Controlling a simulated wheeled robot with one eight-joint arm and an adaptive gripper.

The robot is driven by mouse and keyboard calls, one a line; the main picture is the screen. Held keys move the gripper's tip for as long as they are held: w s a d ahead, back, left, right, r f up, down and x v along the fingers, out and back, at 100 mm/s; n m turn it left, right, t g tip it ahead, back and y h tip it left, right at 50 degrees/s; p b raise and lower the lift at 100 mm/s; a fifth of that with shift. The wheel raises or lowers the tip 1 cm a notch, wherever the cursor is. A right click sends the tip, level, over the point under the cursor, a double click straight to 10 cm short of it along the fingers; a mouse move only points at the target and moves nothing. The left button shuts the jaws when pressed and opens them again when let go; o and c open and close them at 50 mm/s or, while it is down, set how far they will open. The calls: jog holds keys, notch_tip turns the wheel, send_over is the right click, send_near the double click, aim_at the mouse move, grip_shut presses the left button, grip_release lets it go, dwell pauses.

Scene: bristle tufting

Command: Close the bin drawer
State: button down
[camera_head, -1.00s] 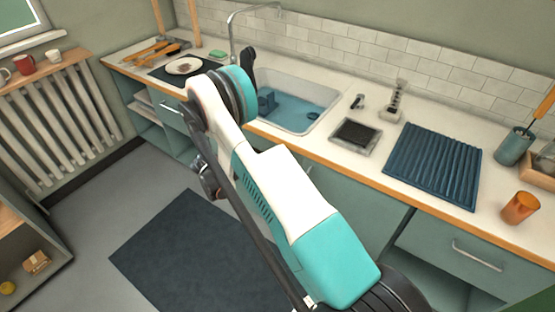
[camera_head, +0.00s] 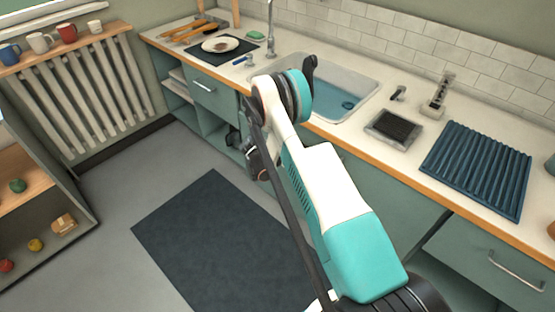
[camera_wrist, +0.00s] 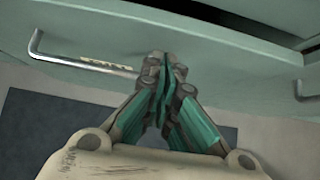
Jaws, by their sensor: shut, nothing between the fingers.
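In the wrist view, a pale green drawer front (camera_wrist: 110,32) with a long bar handle (camera_wrist: 75,62) crosses the top left. I take it for the bin drawer; a dark gap (camera_wrist: 240,20) shows behind its top edge. My gripper (camera_wrist: 165,65) is shut and empty, with its tips at the front just right of that handle; I cannot tell whether they touch. In the head view, my gripper (camera_head: 257,165) is low in front of the cabinets below the sink, partly behind my arm. My arm hides much of the cabinet front there.
A second handle (camera_wrist: 308,88) shows at right in the wrist view. A dark mat (camera_head: 215,240) lies on the floor. The counter holds a sink (camera_head: 335,90) and a blue drying mat (camera_head: 478,165). Shelves (camera_head: 45,215) stand at left. The floor before the cabinets looks clear.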

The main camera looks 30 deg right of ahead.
jog(key=shift+w+d, duration=0.3)
jog(key=shift+d, duration=0.4)
jog(key=shift+d, duration=0.1)
jog(key=shift+w+d+r, duration=0.1)
jog(key=shift+w+d, duration=0.25)
jog(key=shift+d, duration=0.45)
jog(key=shift+a, duration=0.1)
